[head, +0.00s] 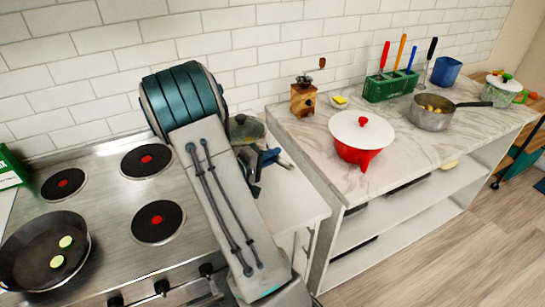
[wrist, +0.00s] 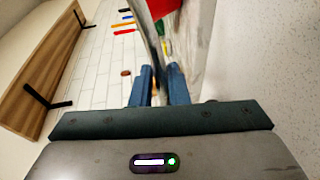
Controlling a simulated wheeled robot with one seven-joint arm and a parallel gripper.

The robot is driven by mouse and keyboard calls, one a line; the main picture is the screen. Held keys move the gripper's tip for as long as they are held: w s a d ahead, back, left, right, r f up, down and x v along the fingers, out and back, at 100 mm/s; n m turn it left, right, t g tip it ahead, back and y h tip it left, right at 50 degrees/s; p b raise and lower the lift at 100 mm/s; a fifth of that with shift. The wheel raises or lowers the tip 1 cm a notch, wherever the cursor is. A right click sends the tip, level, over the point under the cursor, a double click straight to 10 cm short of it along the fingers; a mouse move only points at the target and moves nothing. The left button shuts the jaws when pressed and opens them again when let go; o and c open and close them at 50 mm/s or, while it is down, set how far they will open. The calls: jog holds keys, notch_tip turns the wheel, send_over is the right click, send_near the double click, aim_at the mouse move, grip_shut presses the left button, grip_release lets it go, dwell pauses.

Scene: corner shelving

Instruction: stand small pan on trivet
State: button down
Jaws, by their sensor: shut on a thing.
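My gripper (head: 262,164) is low over the pale counter just right of the stove, partly hidden by my arm. In the wrist view its blue fingers (wrist: 162,88) are close together with a narrow gap. A grey saucepan (head: 428,122) with yellow food stands on the marble counter. I cannot tell which vessel is the small pan. I cannot make out a trivet.
A red pot (head: 361,154) with a white lid stands near the marble counter's front. Behind are a grinder (head: 304,97), a green utensil rack (head: 388,87) and a blue cup (head: 446,71). A frying pan (head: 30,262) sits on the stove. The counter's front middle is clear.

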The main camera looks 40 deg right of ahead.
jog(key=shift+r, duration=0.1)
jog(key=c, duration=1.3)
grip_release()
jog(key=a+r+b, duration=0.2)
jog(key=a+b, duration=0.1)
jog(key=a, duration=1.1)
jog(key=s+a+m+g+y, duration=0.15)
jog(key=s+a+y, duration=0.25)
jog(key=s+y, duration=0.65)
jog(key=s+a+r+t+y, duration=0.1)
jog(key=a+y, duration=0.1)
jog(key=a, duration=0.1)
jog(key=s+a+r+n+t+y, duration=0.1)
jog(key=s+a+t+y, duration=0.1)
jog(key=a, duration=0.2)
jog(key=s+a+r+n+t+y, duration=0.1)
jog(key=s+a+r+y, duration=0.1)
jog(key=a, duration=0.2)
jog(key=shift+s+r+t, duration=0.1)
jog(key=shift+s+t, duration=0.15)
jog(key=shift+t, duration=0.1)
